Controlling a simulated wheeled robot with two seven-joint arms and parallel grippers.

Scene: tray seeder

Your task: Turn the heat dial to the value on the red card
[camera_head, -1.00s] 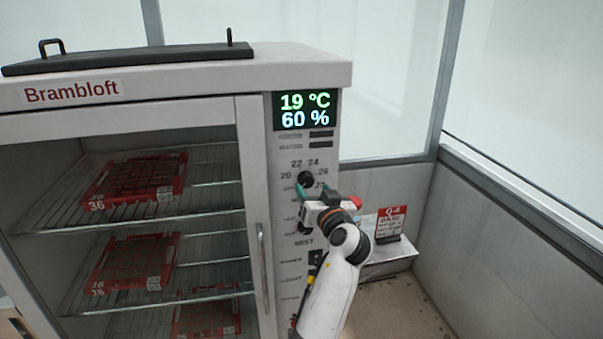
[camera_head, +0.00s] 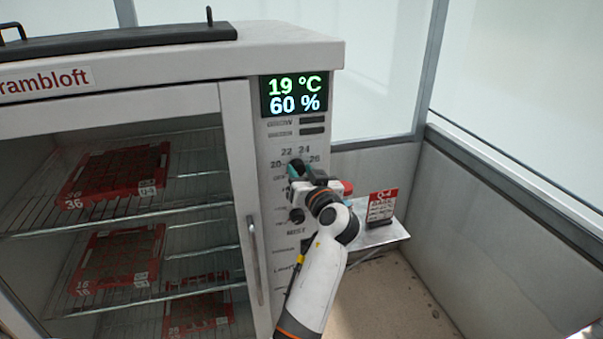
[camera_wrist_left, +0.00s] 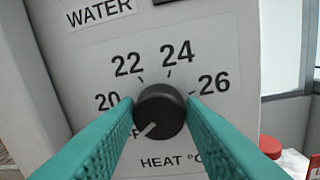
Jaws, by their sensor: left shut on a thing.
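The heat dial (camera_wrist_left: 160,110) is a round black knob on the cabinet's front panel, with 20, 22, 24 and 26 printed around it. Its white mark points down and left, towards a label mostly hidden by a finger. My left gripper (camera_head: 296,170) has its teal fingers on both sides of the dial and is shut on it; the fingers also show in the left wrist view (camera_wrist_left: 160,117). The red card (camera_head: 382,206) stands upright on a small shelf to the right; its small text is not readable. My right gripper is not in view.
The white cabinet's display (camera_head: 294,95) reads 19 °C and 60 %. Another black knob (camera_head: 297,215) sits below the dial. The glass door (camera_head: 120,215) at left shows red trays on wire racks. A metal shelf (camera_head: 392,236) juts out at right, near the grey wall.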

